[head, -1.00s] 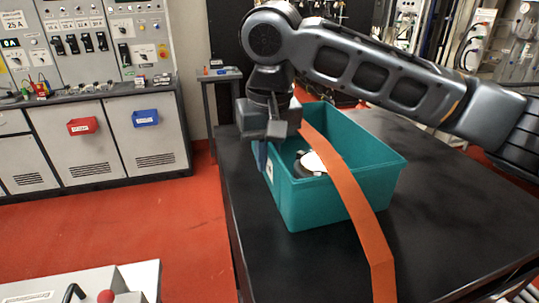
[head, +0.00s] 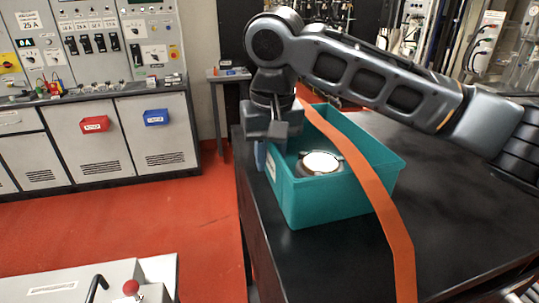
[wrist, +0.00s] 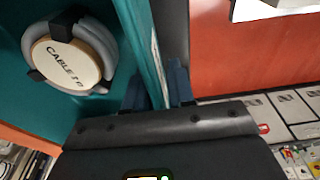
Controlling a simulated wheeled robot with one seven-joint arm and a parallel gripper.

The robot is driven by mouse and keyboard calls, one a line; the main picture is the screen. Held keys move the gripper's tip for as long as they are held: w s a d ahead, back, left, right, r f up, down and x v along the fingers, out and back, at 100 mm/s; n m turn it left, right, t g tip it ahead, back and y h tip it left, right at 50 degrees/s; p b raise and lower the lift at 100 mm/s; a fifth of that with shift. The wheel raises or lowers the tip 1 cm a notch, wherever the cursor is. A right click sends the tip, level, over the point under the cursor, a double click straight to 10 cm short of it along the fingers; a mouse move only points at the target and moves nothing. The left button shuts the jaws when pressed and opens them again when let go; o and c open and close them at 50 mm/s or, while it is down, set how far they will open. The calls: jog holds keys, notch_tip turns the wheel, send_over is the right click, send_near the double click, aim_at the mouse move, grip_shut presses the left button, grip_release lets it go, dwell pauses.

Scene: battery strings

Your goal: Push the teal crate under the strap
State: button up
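The teal crate (head: 330,203) stands on the black table, open at the top. A white-topped round object (head: 320,163) lies in it; in the wrist view this is a grey coil with a labelled disc (wrist: 70,62). The orange strap (head: 374,190) runs over the crate, crossing above its right part and hanging down in front. My gripper (head: 262,152) is at the crate's left wall. In the wrist view its blue fingers (wrist: 158,90) sit on both sides of the crate wall (wrist: 138,30) and appear closed on it. The strap's far end is hidden behind my arm.
The black table (head: 455,225) is clear to the right of the crate. A small grey table (head: 226,75) stands behind. Cabinets with a red bin (head: 95,124) and a blue bin (head: 157,118) are at the left. Red floor lies between.

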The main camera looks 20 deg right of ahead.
jog(key=shift+o, duration=1.3)
jog(key=r, duration=0.2)
jog(key=r+b, duration=0.1)
jog(key=r, duration=0.2)
jog(key=s+r, duration=0.1)
jog(key=r, duration=0.1)
jog(key=shift+s+r, duration=0.1)
jog(key=shift+r, duration=0.25)
